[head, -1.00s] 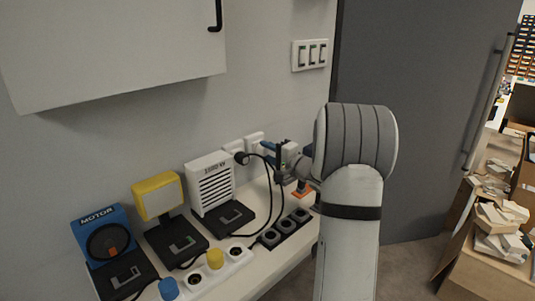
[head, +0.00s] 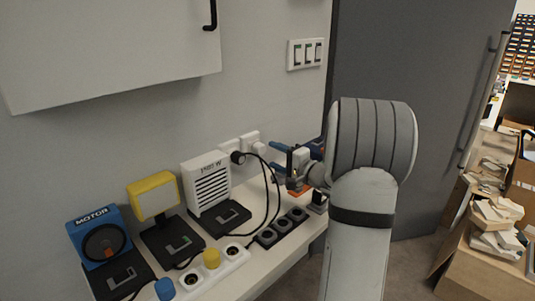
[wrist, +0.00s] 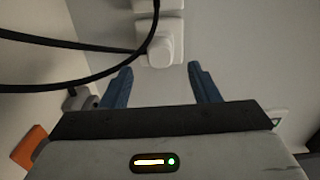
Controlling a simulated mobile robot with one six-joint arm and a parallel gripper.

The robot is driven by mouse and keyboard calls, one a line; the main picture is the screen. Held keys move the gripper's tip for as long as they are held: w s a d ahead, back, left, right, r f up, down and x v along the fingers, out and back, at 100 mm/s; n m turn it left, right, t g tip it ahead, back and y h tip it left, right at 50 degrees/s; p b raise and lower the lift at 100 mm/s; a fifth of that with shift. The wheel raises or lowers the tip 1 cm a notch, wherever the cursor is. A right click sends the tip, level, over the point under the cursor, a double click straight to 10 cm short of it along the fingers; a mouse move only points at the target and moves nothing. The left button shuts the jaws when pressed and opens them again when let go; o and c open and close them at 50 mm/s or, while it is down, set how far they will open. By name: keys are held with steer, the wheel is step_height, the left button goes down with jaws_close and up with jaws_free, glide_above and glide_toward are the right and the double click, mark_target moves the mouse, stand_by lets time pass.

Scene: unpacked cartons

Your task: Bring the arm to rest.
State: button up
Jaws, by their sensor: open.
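My gripper (head: 279,163) is in front of the wall above the counter, near the wall sockets, with its blue fingers apart and nothing between them. In the wrist view the two blue fingers (wrist: 160,72) point at the wall, one on each side below a white plug (wrist: 161,50) that sits on a wall socket. The fingers look apart from the plug. The white plug (head: 250,140) also shows in the head view, beside a black plug (head: 237,157) with a black cable. My arm covers the counter's right end.
The counter (head: 279,262) holds a blue motor unit (head: 101,238), a yellow-framed lamp (head: 153,196), a white heater (head: 207,185), a white power strip (head: 222,268) and a dark socket strip (head: 282,228). Black cables (head: 268,190) hang near my gripper. A white cabinet (head: 110,50) overhangs at upper left.

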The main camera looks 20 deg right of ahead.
steer(key=s+a+r+n+g+y+p, duration=0.15)
steer(key=s+a+n+g+p, duration=0.25)
steer(key=s+a+g, duration=0.5)
steer(key=s+a+r+n+g+y+p, duration=0.1)
steer(key=s+a+r+n+g+p, duration=0.45)
steer(key=a, duration=0.85)
steer(key=s+d+r+n+h+p, duration=0.1)
steer(key=s+n+h+p, duration=0.3)
steer(key=s, duration=1.2)
steer(key=d+h+p, duration=0.1)
steer(key=h, duration=0.3)
steer(key=shift+s+d+r+h+p, duration=0.15)
steer(key=shift+s+r+h+p, duration=0.15)
steer(key=shift+s+h, duration=0.1)
